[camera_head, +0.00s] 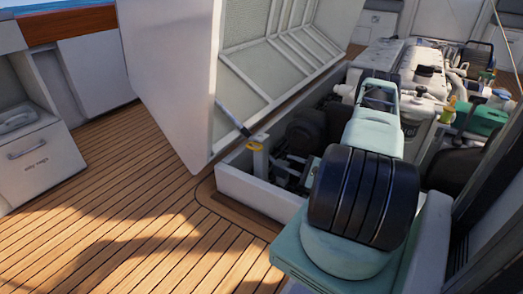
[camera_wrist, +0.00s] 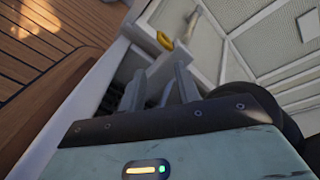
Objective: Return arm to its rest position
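My gripper (camera_wrist: 160,90) shows in the wrist view, with two grey fingers apart and nothing seen between them but the dark engine bay. In the head view my teal and black arm reaches over the bay and hides part of it; I cannot clearly pick out the fingers there. The white hatch lid (camera_head: 175,75) stands raised, its ribbed inner side (camera_wrist: 270,40) facing the bay. A yellow piece (camera_head: 257,139) sits at the foot of a strut by the lid; it also shows beyond my fingers in the wrist view (camera_wrist: 164,41). The gripper is apart from it.
The white bay rim (camera_head: 255,190) runs close beside my arm. Engine parts (camera_head: 425,75) fill the bay behind it. A white cabinet (camera_head: 40,160) stands at the left. The teak deck (camera_head: 130,220) between cabinet and bay is clear.

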